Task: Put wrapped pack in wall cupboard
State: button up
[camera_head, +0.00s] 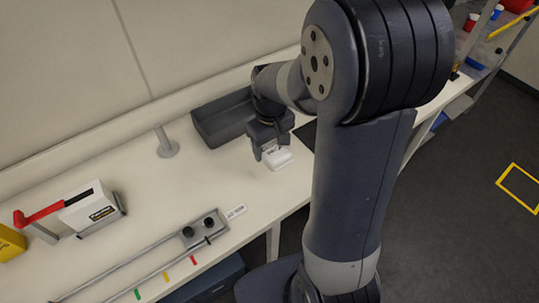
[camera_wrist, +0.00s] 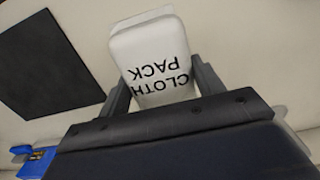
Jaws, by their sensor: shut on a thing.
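The wrapped pack (camera_wrist: 152,62) is a white block with rounded edges, printed "CLOTH PACK", which reads upside down in the wrist view. My gripper (camera_wrist: 160,90) is shut on it, with one dark finger on each side. In the head view my gripper (camera_head: 268,152) points down over the white bench, and the pack (camera_head: 278,158) shows at its fingertips, low over the bench top. I cannot tell whether the pack touches the bench. The wall cupboard is not in view.
A dark grey open tray (camera_head: 222,117) stands behind my gripper against the wall. A round metal post (camera_head: 167,145) is to its left. A dark mat (camera_wrist: 50,65) is beside the pack.

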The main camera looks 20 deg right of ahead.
jog(key=shift+f, duration=2.65)
jog(key=shift+f, duration=0.2)
jog(key=o, duration=1)
jog(key=shift+r, duration=0.15)
